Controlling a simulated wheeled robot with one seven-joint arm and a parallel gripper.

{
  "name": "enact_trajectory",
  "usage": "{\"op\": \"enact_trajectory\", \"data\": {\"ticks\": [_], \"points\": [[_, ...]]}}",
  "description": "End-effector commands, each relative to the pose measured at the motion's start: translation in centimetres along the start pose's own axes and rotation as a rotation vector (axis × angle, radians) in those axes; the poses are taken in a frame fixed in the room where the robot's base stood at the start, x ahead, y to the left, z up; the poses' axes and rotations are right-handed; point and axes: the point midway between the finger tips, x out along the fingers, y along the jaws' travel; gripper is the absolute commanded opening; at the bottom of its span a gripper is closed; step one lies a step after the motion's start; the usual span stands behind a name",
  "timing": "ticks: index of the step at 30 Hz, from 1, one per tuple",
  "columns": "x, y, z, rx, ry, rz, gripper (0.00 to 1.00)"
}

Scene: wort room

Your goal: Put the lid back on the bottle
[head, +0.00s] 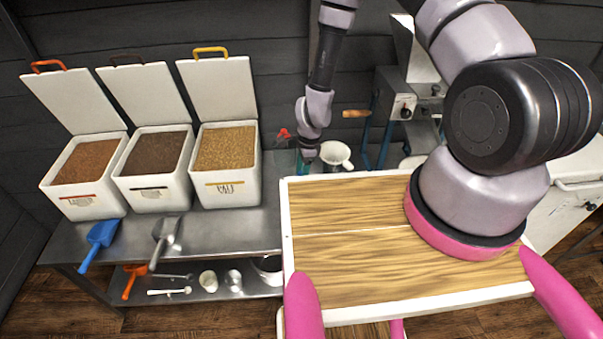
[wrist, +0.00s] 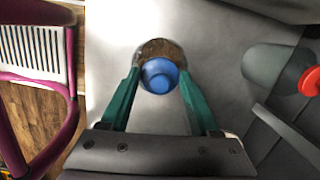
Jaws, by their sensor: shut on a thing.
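My gripper (wrist: 159,72) has green fingers and is shut on a round blue cap-like piece (wrist: 160,76), which I take to be the lid. A brown mottled round shape (wrist: 157,47) shows just beyond it; I cannot tell whether the two are joined. A grey bottle-like container with a red top (wrist: 309,80) lies right of the gripper in the wrist view. In the head view the grey container (head: 284,157) stands just left of my gripper (head: 306,168), at the back of the metal bench. The held piece is hard to make out there.
A white cup or funnel (head: 337,155) stands close right of the gripper. Three open bins of grain (head: 226,175) stand to the left, with a blue scoop (head: 101,235) and a metal scoop (head: 166,236) before them. A grain mill (head: 408,100) stands behind.

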Motion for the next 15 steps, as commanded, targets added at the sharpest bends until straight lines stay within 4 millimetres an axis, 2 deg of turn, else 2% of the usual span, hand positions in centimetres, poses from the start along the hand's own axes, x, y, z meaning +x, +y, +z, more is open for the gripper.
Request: {"op": "enact_trajectory", "data": {"ticks": [11, 12, 14, 15], "points": [[0.04, 0.00, -0.02, 0.000, 0.000, 0.000, 0.10], [0.04, 0.00, -0.02, 0.000, 0.000, 0.000, 0.74], [0.04, 0.00, -0.01, 0.000, 0.000, 0.000, 0.97], [0.04, 0.00, -0.01, 0.000, 0.000, 0.000, 0.98]]}}
